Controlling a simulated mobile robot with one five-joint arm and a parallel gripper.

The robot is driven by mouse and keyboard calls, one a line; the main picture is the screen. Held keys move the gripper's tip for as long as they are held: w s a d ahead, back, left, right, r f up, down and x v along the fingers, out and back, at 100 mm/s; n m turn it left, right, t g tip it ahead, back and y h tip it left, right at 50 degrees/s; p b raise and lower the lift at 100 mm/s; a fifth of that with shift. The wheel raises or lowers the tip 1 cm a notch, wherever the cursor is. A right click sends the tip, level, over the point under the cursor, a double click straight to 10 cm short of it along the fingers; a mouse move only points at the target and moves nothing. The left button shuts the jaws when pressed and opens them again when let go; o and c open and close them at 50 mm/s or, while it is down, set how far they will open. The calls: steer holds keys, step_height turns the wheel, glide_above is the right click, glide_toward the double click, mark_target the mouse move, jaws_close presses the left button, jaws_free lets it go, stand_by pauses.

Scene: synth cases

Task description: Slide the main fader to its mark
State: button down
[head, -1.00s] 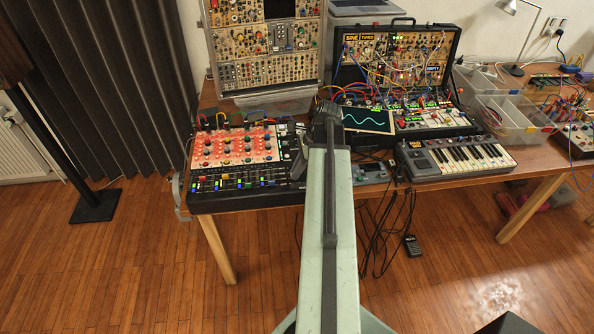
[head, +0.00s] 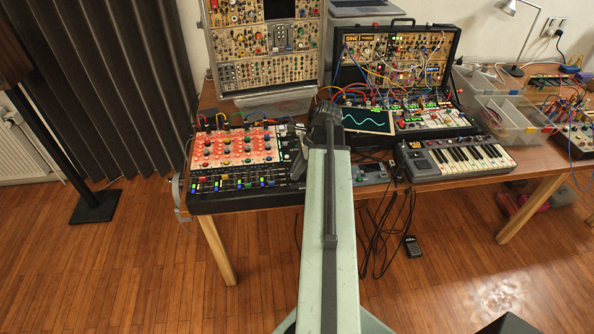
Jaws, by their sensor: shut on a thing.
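The mixing console (head: 232,185) lies at the left front of the wooden table in the head view. It has a red knob panel and rows of coloured fader caps along its front. My gripper (head: 302,161) is at the console's right end, low over its dark strip. It is shut on the main fader. The fader's cap, its slot and its mark are too small or covered by my gripper and arm to make out.
A small keyboard (head: 458,158), a screen with a wave trace (head: 368,121) and a patched synth case (head: 396,60) stand right of my arm. A tall modular rack (head: 268,60) stands behind the console. Cables hang over the table's front edge.

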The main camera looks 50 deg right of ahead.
mark_target(293, 185)
stand_by(0.4)
steer(key=shift+s+a, duration=1)
steer(key=shift+s, duration=0.15)
steer(key=c, duration=1.4)
jaws_free()
steer(key=shift+c, duration=0.2)
steer(key=p+v, duration=0.7)
steer(key=shift+r, duration=0.4)
